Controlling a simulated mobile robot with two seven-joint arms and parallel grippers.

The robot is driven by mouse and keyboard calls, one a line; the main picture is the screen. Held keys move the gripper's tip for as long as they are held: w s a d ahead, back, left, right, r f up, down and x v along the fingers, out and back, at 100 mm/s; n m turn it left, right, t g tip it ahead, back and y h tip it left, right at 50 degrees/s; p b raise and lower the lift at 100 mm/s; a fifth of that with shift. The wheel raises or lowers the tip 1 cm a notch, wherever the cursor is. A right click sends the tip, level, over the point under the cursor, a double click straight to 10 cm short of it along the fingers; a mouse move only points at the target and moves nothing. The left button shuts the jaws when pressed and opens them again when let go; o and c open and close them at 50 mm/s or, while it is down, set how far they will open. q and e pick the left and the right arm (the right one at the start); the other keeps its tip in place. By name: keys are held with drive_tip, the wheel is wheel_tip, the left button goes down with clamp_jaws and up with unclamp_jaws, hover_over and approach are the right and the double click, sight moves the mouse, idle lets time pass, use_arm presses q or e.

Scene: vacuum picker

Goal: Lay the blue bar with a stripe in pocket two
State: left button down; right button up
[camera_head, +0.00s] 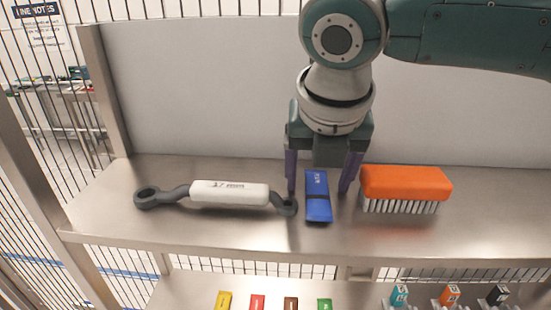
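The blue bar (317,210) lies on the upper metal shelf, its long side pointing away from me. A dark stripe crosses its middle, and pale lettering shows on its far half. My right gripper (319,189) points down over the bar with its fingers apart, one on each side. Gaps show between the fingers and the bar; the fingertips' exact height above the shelf is hard to tell. No numbered pocket can be made out. My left gripper is not in view.
A white-handled dark tool (230,193) lies left, its ring end close to the left finger. An orange brush (405,184) lies close right. Below are yellow (223,301), red (257,302), brown (290,304) and green (324,305) pieces. The shelf (220,235) has a clear front strip.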

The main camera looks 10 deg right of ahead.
clamp_jaws()
idle(0.4)
drive_tip(key=shift+r, duration=0.15)
